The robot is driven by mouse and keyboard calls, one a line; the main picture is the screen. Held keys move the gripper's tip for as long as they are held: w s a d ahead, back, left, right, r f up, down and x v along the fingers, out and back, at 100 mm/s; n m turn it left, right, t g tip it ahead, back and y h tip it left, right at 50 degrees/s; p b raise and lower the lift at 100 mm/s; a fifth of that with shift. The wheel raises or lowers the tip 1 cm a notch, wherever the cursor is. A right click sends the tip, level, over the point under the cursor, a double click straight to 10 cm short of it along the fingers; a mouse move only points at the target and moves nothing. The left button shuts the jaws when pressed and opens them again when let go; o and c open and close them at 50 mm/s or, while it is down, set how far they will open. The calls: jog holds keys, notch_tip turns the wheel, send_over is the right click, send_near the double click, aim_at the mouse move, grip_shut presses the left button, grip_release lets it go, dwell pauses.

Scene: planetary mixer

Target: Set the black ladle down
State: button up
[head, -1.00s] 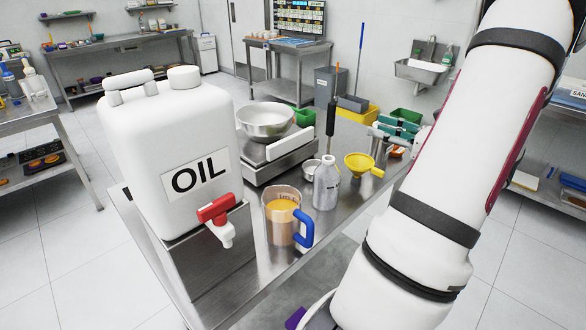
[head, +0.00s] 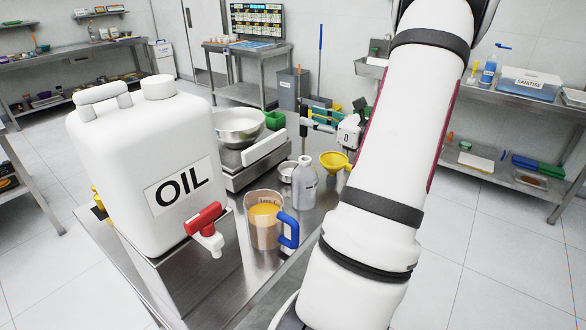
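A thin dark upright handle (head: 304,140), which looks like the black ladle's, shows just above the grey bottle (head: 304,185). I cannot tell whether it stands in the bottle or behind it, and I see no ladle bowl. My gripper (head: 308,118) is beyond the bottle, its fingers pointing left, with the tips at the upper part of this handle. The fingers are too small in view to tell whether they are closed on it.
The steel table (head: 215,275) holds the white oil container (head: 150,165), a measuring jug (head: 265,228) with a blue handle, a yellow funnel (head: 335,162), a small metal cup (head: 287,172), and a scale (head: 250,160) bearing a metal bowl (head: 240,128). The space around the bottle is crowded.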

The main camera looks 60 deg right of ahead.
aim_at(307, 116)
jog(key=w, duration=0.4)
jog(key=shift+w+d, duration=0.3)
jog(key=shift+d, duration=0.05)
jog(key=shift+c, duration=0.6)
grip_shut()
